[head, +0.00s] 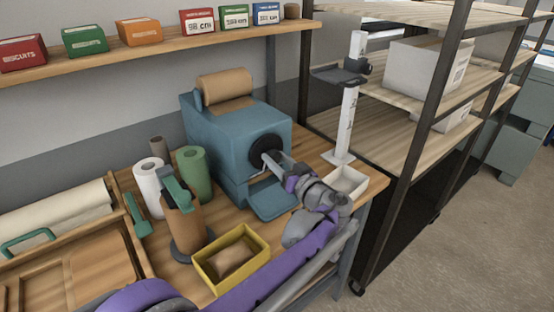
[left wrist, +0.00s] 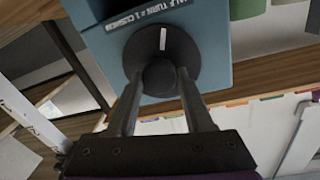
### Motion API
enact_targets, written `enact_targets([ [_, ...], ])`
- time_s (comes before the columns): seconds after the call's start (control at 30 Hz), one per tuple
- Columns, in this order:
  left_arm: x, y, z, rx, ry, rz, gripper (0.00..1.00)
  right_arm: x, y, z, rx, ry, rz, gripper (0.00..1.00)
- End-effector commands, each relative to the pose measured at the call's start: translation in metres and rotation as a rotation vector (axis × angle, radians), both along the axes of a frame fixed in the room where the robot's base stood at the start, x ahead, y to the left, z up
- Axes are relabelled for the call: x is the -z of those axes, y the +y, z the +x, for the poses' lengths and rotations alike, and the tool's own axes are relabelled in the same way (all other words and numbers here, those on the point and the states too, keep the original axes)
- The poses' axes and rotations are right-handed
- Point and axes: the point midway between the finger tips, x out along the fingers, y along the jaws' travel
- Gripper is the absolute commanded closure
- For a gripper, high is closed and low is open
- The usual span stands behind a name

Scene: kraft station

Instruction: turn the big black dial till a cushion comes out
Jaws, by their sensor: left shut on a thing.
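The blue cushion machine (head: 215,135) stands on the wooden bench with a brown paper roll (head: 226,86) on top. Its big black dial (head: 262,147) is on the front face. My left gripper (head: 268,162) is shut on the dial's central knob (left wrist: 158,77), a finger on each side. The blue tray (head: 272,203) below the dial looks empty where visible. My right gripper is out of view.
A yellow bin (head: 262,238) holding a brown paper cushion (head: 233,257) stands in front of the machine. A white box (head: 347,186) and shelf rack (head: 385,145) are right.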

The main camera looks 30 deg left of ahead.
Motion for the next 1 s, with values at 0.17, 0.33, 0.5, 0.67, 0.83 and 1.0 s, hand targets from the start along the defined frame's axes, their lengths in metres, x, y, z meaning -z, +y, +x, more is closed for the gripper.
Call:
enact_targets([
  [0.17,-0.001,-0.001,0.001,0.001,0.078,0.031,1.0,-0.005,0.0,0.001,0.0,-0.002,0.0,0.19],
  [0.33,-0.001,-0.001,0.001,0.002,0.202,0.082,1.0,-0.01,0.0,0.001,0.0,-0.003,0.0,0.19],
  [0.5,-0.001,-0.001,0.002,0.002,0.35,0.144,1.0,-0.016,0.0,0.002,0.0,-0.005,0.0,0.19],
  [0.67,-0.001,-0.001,0.002,0.002,0.491,0.202,1.0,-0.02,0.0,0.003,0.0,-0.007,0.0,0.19],
  [0.83,-0.001,-0.001,0.002,0.003,0.64,0.264,1.0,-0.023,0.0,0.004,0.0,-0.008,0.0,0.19],
  [1.0,0.0,-0.002,0.002,0.003,0.788,0.324,1.0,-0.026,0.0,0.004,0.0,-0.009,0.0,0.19],
])
